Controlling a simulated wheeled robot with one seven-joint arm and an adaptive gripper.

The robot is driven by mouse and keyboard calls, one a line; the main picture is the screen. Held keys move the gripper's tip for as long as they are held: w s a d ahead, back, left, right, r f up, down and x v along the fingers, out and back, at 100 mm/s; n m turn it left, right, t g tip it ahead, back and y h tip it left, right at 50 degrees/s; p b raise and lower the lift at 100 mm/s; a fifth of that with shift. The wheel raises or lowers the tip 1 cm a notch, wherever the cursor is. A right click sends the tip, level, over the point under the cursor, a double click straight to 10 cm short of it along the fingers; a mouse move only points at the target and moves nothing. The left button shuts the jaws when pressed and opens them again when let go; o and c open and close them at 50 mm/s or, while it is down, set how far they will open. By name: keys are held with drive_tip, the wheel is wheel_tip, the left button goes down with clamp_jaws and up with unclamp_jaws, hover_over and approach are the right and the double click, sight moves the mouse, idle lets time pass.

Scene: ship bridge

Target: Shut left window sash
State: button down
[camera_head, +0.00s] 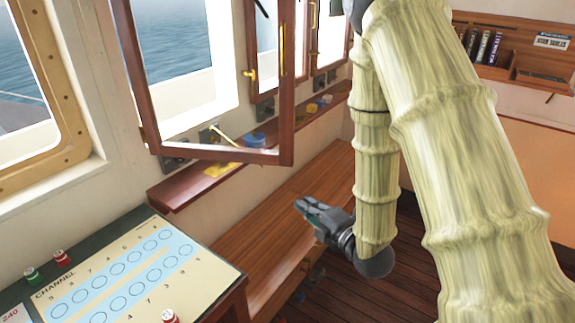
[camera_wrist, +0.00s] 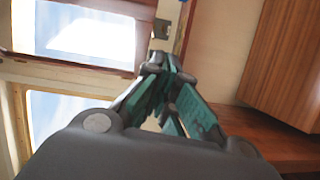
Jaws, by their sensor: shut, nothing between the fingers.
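The left window sash (camera_head: 288,90) is a brown wooden frame with a clear pane. In the head view it stands open, swung into the room at the upper left, its lower rail above the wooden ledge. A brass handle (camera_head: 250,74) shows within its outline; I cannot tell whether it is on this sash or behind it. My gripper (camera_head: 302,207) is shut and empty, below and slightly right of the sash's lower right corner, apart from it. In the wrist view my gripper (camera_wrist: 168,70) has its teal-padded fingers together; wood-framed windows (camera_wrist: 80,58) lie beyond at the left.
A narrow wooden ledge (camera_head: 180,192) holds a blue item (camera_head: 254,139) and small yellow things. A wooden bench (camera_head: 275,205) runs below. A channel chart table (camera_head: 130,265) with small pieces stands front left. Bookshelves (camera_head: 510,55) are back right. Floor (camera_head: 400,270) is partly free.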

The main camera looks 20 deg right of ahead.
wheel_tip(320, 180, up, 2)
drive_tip(key=p, duration=0.6)
approach(277, 163)
drive_tip(key=w+a, duration=0.2)
drive_tip(key=w, duration=0.1)
drive_tip(key=shift+w+d+f+n+t+p, duration=0.1)
drive_tip(key=shift+w+f+n+t+p, duration=0.05)
drive_tip(key=shift+w+n+p, duration=0.15)
drive_tip(key=shift+w+d+f+n+t+p, duration=0.1)
drive_tip(key=shift+w+d+f+t+p, duration=0.1)
drive_tip(key=shift+w, duration=0.2)
drive_tip(key=shift+y, duration=0.3)
